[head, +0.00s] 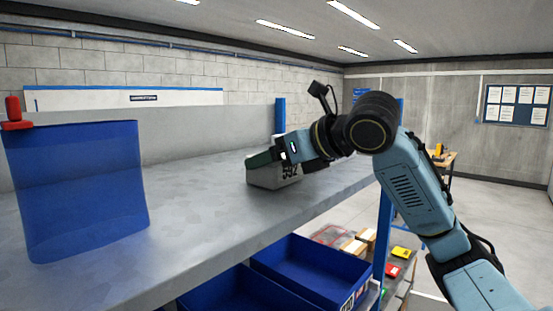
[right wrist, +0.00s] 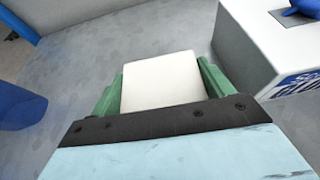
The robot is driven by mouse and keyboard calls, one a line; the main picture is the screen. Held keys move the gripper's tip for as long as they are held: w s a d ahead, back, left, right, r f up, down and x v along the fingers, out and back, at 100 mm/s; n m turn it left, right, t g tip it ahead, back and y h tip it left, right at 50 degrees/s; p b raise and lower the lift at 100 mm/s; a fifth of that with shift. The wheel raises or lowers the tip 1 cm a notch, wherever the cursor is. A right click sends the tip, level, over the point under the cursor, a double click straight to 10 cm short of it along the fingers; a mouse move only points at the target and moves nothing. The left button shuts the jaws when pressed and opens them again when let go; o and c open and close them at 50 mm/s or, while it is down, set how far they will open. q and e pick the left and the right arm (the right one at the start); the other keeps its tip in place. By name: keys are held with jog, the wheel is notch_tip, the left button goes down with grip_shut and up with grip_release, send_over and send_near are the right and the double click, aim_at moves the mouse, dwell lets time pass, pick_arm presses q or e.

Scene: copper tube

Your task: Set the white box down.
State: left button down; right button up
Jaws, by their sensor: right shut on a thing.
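My right gripper (right wrist: 160,90) is shut on a small white box (right wrist: 160,80), which sits between its two green fingers in the right wrist view. In the head view my right gripper (head: 264,158) is over the grey tabletop, beside or behind a pale box with dark printed digits (head: 272,177). I cannot make out the held white box apart from it there. Whether the held box touches the tabletop cannot be told. My left gripper is not in view.
A larger pale box with printing (right wrist: 262,50) stands close to the right of my gripper. A blue container (head: 80,190) stands on the tabletop (head: 190,215) at left, with bare surface between. Blue bins (head: 310,270) sit below the table edge.

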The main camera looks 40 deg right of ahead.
jog(key=shift+f, duration=0.2)
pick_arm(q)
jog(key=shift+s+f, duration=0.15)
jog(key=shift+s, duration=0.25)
pick_arm(e)
jog(key=o, duration=1.1)
jog(key=shift+o, duration=0.2)
jog(key=shift+r, duration=0.1)
jog(key=shift+r, duration=0.2)
jog(key=b+v, duration=0.3)
jog(key=v, duration=0.8)
jog(key=shift+f, duration=0.15)
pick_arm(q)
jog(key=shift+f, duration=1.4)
pick_arm(e)
jog(key=shift+s+r, duration=0.2)
jog(key=shift+s, duration=0.3)
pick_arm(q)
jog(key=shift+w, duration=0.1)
